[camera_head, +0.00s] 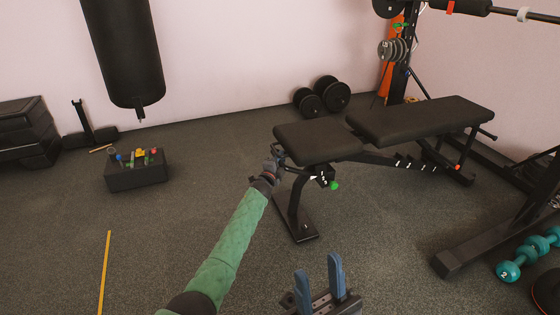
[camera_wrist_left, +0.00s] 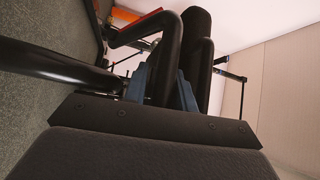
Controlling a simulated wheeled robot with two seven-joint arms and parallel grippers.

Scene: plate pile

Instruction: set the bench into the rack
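The black padded bench (camera_head: 420,118) stands on the floor in the middle right, its seat end (camera_head: 318,140) toward me and its long pad pointing to the back right. My left gripper (camera_head: 276,163) is at the near seat end, beside the frame under the pad. In the left wrist view its blue fingers (camera_wrist_left: 162,88) lie on either side of a black tube of the bench, appearing to clamp it; the fingertips are partly hidden. My right gripper (camera_head: 318,282) is open and empty, in front of the bench at the bottom. The black rack (camera_head: 400,60) stands at the right, cut off by the picture edge.
Two dumbbells (camera_head: 335,93) lie by the back wall. A punching bag (camera_head: 122,50) hangs at the left above a small black box (camera_head: 137,174). Teal dumbbells (camera_head: 530,252) lie at the far right, near the rack's base (camera_head: 465,250). Floor left of the bench is mostly clear.

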